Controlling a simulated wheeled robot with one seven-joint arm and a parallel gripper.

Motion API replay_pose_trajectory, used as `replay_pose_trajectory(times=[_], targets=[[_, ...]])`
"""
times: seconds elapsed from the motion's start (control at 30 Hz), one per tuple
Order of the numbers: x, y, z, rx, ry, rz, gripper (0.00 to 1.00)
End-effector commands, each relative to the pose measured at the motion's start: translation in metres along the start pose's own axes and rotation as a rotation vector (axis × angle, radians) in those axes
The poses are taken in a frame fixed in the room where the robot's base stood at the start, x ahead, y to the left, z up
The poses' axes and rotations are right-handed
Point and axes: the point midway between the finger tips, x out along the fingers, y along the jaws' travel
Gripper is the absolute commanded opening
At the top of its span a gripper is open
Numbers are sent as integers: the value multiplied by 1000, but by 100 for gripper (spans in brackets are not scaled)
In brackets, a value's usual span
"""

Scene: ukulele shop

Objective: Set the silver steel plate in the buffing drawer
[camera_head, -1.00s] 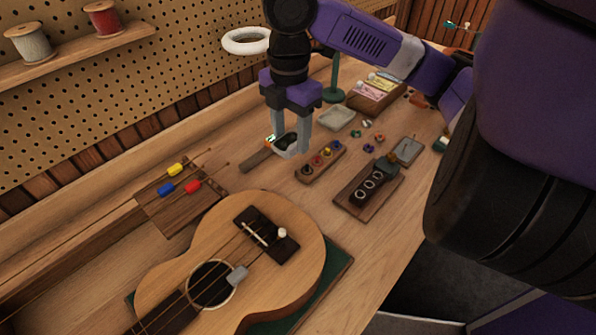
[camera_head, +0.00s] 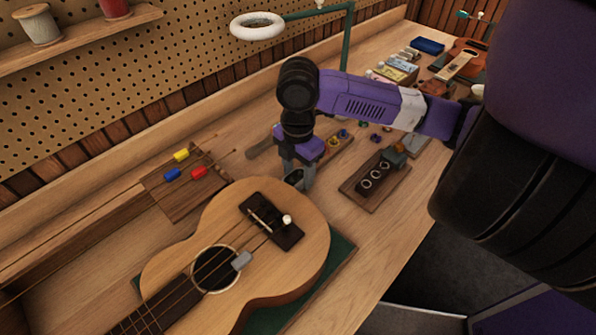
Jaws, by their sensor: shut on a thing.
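My gripper (camera_head: 295,180) is low over the bench, just behind the ukulele's lower end. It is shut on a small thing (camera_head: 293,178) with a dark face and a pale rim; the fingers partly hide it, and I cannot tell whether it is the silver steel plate. A grey flat piece (camera_head: 416,146) lies on the bench at the right, partly behind my arm. A small grey block (camera_head: 242,261) rests by the ukulele's soundhole. I cannot make out the buffing drawer.
The ukulele (camera_head: 300,235) lies on a green mat (camera_head: 342,250). A wooden board with coloured pieces (camera_head: 160,190) is at left. A dark wooden block with rings (camera_head: 385,172) stands right of my gripper. A white ring (camera_head: 257,26) hangs above. The bench's front right is clear.

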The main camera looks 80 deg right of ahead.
Motion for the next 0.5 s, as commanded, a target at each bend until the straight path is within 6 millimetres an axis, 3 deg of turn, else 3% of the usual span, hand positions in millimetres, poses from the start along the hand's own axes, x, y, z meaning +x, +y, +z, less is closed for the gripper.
replay_pose_trajectory(times=[0.37,0.4,0.5], targets=[[6,0,0,0,0,1,4],[6,0,0,0,-1,1,54],[5,0,0,1,0,1,72]])
